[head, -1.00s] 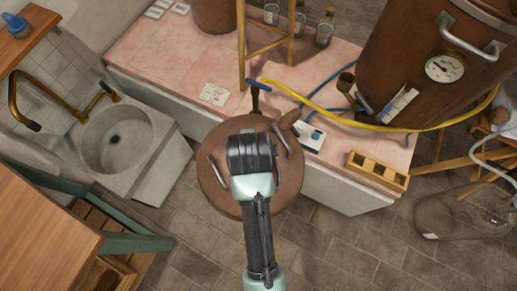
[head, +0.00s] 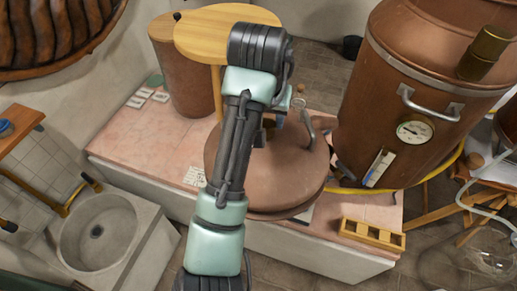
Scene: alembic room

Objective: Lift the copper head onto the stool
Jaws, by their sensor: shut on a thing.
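The copper head (head: 290,178) is a broad, round, brown copper piece with a metal side handle. It hangs in front of the counter, overlapping its edge in the head view, and looks roughly level. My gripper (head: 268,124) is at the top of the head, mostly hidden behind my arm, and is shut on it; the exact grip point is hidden. My arm covers part of the stool's top and legs.
A large copper still (head: 400,75) with a gauge stands close at the right. A copper drum (head: 185,80) is left of the stool. A wooden rack (head: 372,234) lies on the pink counter (head: 135,138). A stone basin (head: 97,232) is at lower left.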

